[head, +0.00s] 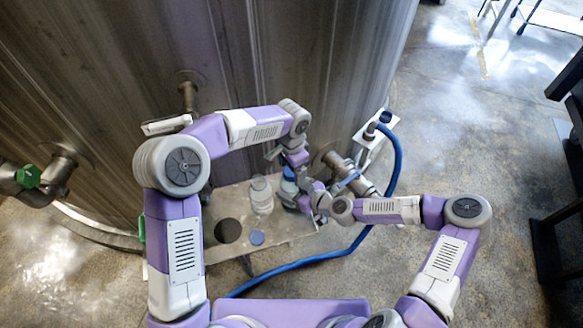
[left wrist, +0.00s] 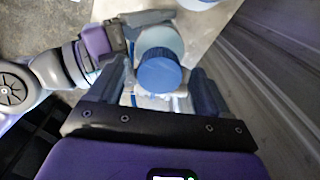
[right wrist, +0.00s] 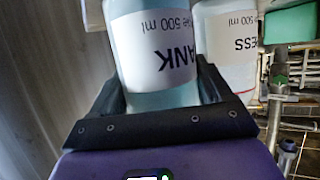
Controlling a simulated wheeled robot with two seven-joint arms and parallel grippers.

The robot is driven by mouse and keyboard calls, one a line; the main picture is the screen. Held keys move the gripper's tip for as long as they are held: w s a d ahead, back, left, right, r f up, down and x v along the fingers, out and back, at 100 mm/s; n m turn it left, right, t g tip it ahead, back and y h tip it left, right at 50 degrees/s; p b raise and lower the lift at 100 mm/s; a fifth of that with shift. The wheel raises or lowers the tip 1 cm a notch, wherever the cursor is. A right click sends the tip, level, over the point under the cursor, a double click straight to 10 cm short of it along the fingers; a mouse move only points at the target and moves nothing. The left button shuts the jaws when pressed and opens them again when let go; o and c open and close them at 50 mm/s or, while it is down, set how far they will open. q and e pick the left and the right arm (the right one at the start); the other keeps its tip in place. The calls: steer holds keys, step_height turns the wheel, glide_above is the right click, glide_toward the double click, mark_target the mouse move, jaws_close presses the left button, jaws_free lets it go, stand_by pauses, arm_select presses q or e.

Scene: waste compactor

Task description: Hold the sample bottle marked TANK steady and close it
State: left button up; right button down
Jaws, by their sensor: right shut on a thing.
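The TANK bottle (right wrist: 155,50) stands between my right gripper's fingers (right wrist: 160,92), its white label upside down in the right wrist view. In the head view my right gripper (head: 304,200) holds it from the right. A blue cap (left wrist: 158,72) is over the bottle's mouth in the left wrist view; how tightly it sits I cannot tell. My left gripper (left wrist: 162,82) is around the cap from above, its fingers apart with a small gap on each side. In the head view the left gripper (head: 287,165) partly hides the bottle top.
A second bottle (head: 261,196), its label ending in ESS (right wrist: 230,40), stands beside the TANK bottle. A loose blue cap (head: 257,238) and a dark disc (head: 228,230) lie near the table's front (head: 290,226). A blue hose (head: 330,256) and metal pipes border the table.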

arm_select(q)
step_height(320, 180, up, 12)
stand_by(0.7)
arm_select(e)
jaws_free()
arm_select(q)
steer(key=shift+r+p, duration=0.55)
arm_select(e)
steer(key=v, duration=0.7)
steer(key=shift+s+d, duration=0.15)
steer(key=shift+r, duration=0.15)
